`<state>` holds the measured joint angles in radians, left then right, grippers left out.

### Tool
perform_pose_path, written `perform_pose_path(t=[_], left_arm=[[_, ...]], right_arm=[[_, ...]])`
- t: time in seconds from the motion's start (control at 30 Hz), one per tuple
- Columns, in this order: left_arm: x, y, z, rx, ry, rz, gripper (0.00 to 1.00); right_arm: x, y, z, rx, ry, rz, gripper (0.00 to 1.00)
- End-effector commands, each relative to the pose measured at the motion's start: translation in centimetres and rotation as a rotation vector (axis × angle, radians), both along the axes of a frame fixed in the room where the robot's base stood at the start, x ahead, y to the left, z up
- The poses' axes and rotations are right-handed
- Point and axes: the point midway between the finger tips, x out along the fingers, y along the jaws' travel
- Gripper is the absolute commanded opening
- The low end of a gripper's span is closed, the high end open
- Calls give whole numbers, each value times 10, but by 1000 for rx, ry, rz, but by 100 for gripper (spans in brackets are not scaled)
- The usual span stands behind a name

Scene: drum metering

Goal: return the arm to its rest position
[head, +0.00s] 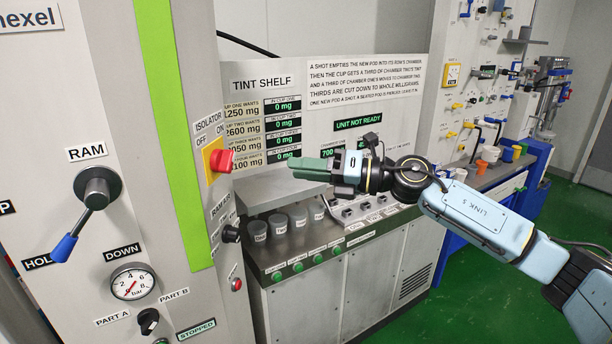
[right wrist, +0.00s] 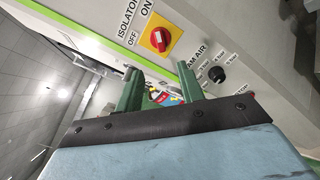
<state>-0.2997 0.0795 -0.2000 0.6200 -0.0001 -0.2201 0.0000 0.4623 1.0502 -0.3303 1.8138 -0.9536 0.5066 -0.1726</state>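My right arm (head: 478,215) reaches in from the right in the head view, over the front of the tint shelf. My right gripper (head: 292,167) points left, with its green fingertips a little to the right of the red isolator knob (head: 221,160). In the right wrist view the two green fingers (right wrist: 160,82) stand apart with nothing held between them. The red isolator knob on its yellow plate also shows there (right wrist: 160,39), beyond the fingertips and clear of them. My left gripper is not in view.
The grey press cabinet (head: 60,125) with its blue-handled ram lever (head: 82,212) and gauge (head: 133,284) stands at the left. Several cups (head: 298,216) stand on the tint shelf below my gripper. A tool bench (head: 490,170) is at the back right. Green floor (head: 480,300) lies open at right.

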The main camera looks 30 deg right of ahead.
Motion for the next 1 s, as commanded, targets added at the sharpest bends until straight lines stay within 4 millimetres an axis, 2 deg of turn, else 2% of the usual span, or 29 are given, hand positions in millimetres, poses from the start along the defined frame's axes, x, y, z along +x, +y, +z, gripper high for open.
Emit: perform_pose_path(t=[0.5, 0.6, 0.67, 0.77, 0.9, 0.97, 1.0], left_arm=[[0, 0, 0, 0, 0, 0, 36], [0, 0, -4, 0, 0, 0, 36], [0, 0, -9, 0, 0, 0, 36], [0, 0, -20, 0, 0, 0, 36], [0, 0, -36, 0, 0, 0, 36], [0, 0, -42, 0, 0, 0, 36], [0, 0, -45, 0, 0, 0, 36]], right_arm=[[0, -1, 0, 2, 1, -2, 38], [6, -6, -14, 47, 31, -24, 38], [14, -12, -35, 113, 77, -54, 38], [31, -30, -92, 276, 192, -144, 38], [45, -59, -195, 526, 386, -313, 38], [44, -70, -240, 619, 464, -387, 38], [42, -76, -270, 676, 513, -436, 38]])
